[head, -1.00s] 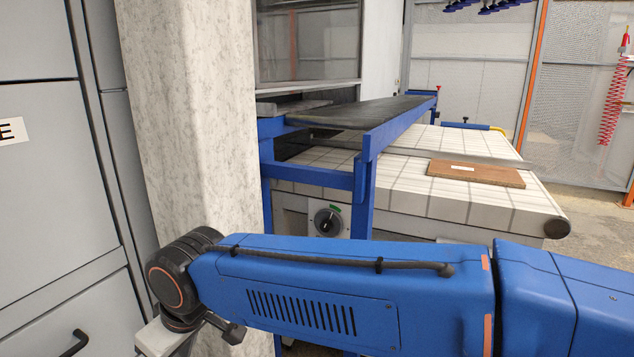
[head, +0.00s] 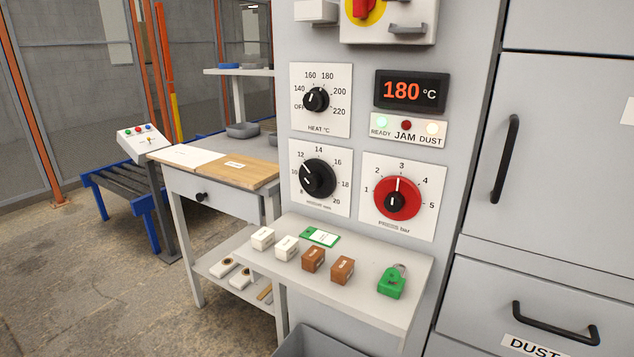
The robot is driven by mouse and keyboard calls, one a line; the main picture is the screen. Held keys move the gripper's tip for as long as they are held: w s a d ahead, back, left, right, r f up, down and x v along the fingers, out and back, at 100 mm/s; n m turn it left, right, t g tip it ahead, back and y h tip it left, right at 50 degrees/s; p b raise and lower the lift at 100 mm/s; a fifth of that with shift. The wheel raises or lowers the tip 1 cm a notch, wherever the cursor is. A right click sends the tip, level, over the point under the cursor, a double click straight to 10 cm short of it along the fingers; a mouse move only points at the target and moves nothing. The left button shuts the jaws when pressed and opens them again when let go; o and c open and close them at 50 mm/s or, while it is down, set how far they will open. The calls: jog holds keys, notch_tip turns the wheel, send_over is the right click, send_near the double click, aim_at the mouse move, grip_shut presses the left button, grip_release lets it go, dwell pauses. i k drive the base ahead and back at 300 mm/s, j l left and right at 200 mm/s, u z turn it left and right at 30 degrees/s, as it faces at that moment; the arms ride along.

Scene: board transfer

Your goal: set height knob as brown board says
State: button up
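The control panel shows in the head view. My gripper is not in view.
A heat knob (head: 316,99), a red pressure knob (head: 398,198) pointing near 3 and a 180 °C display (head: 411,91) surround it. Below, a shelf (head: 362,300) juts out with white blocks (head: 263,238), brown blocks (head: 313,259) and a green padlock (head: 392,281).

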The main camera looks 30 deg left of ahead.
aim_at(317, 177)
jog(key=i+j+u, duration=0.1)
jog(key=i+j+z, duration=0.15)
jog(key=z, duration=0.2)
jog(key=i+j+z, duration=0.1)
jog(key=j+z, duration=0.7)
jog(key=z, duration=0.45)
jog(key=k, duration=0.05)
